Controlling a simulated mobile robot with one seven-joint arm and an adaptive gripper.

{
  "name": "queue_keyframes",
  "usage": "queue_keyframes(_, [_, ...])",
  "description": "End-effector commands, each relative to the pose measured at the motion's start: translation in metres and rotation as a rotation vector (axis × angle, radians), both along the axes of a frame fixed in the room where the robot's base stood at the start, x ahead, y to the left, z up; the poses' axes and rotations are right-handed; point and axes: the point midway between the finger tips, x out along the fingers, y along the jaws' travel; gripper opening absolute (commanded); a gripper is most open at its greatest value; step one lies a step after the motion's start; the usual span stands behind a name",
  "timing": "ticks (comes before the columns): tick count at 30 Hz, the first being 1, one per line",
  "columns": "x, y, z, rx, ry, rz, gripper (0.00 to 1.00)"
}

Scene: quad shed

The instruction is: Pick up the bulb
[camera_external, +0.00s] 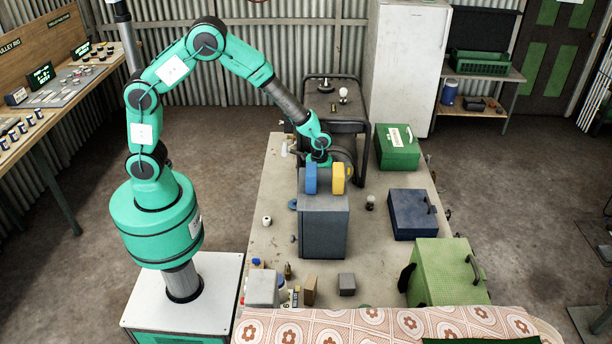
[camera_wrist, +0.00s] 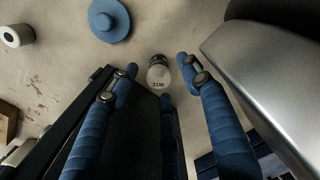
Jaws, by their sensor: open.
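The bulb (camera_wrist: 159,74) has a pale, rounded glass end marked "21W" and a darker base. In the wrist view it sits at the upper middle, over the pale tabletop. My gripper (camera_wrist: 157,70) is open, its blue ribbed fingers to the left and right of the bulb's image, with nothing held between them. I cannot tell how far the fingertips are above it. In the external view my gripper (camera_external: 320,160) reaches down over the table behind the grey box, and its fingers are partly hidden. I cannot match the bulb surely there.
A tall grey box (camera_external: 324,232) stands close, with blue (camera_external: 311,178) and yellow (camera_external: 338,178) items at its top. A blue disc (camera_wrist: 109,20) and a white roll (camera_wrist: 17,35) lie nearby. Green (camera_external: 397,150) and navy (camera_external: 410,215) cases line the table's right side.

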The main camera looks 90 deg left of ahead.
Motion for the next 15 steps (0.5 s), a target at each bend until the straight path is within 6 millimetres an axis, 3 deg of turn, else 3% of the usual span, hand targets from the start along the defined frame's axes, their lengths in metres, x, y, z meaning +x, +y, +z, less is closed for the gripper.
queue_keyframes(6, [-0.0001, 0.0000, 0.0001, 0.000, 0.000, 0.000, 0.46])
queue_keyframes(13, [-0.0001, 0.0000, 0.0001, 0.000, 0.000, 0.000, 0.00])
queue_keyframes(15, [-0.0001, 0.0000, 0.0001, 0.000, 0.000, 0.000, 0.00])
